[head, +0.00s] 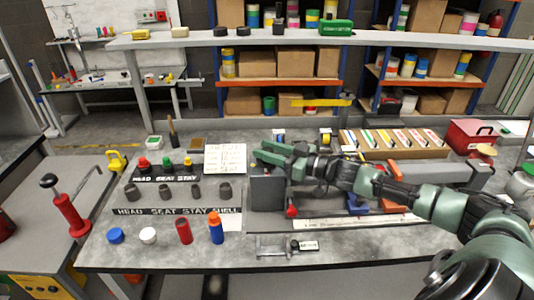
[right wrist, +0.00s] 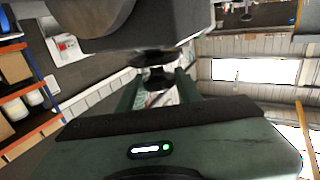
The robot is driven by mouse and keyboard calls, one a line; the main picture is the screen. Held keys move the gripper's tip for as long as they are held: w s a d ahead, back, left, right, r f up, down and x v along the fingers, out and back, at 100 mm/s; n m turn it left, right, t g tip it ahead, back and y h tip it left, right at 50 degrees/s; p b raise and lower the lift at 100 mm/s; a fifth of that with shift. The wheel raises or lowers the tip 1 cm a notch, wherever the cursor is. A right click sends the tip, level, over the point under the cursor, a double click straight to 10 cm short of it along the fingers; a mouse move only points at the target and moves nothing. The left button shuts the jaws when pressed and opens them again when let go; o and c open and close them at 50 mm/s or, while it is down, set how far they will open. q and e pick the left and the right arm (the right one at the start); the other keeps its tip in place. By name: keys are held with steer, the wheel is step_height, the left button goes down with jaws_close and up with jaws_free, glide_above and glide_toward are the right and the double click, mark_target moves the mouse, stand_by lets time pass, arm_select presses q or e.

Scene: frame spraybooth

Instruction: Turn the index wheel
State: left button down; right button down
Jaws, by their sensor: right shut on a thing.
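My right gripper (head: 264,153) reaches in from the right over the bench, its green fingers pointing left above a dark upright plate (head: 267,192). In the right wrist view the two green fingers are closed around a small black knob (right wrist: 155,76), close below a large grey body with a rounded part (right wrist: 95,14). I cannot tell for sure whether this knob belongs to the index wheel. In the head view my gripper and arm cover much of the fixture, and no full wheel shows. My left gripper is out of view.
Left of the fixture stand racks labelled HEAD, SEAT and STAY (head: 168,178), with coloured parts and a blue-and-orange bottle (head: 216,228) in front. A box of coloured strips (head: 395,141) and a red toolbox (head: 470,135) stand at the back right. The bench's front edge has free room.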

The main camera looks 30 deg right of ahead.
steer(key=shift+n+g+y+b, duration=0.4)
steer(key=shift+n+y, duration=0.1)
steer(key=shift+y, duration=0.1)
steer(key=shift+y, duration=0.3)
steer(key=c, duration=1)
jaws_free()
steer(key=shift+f, duration=0.1)
steer(key=shift+c, duration=0.2)
steer(key=b+v, duration=0.1)
steer(key=v, duration=0.5)
steer(key=shift+b, duration=0.4)
steer(key=shift+v, duration=0.85)
steer(key=shift+w, duration=0.1)
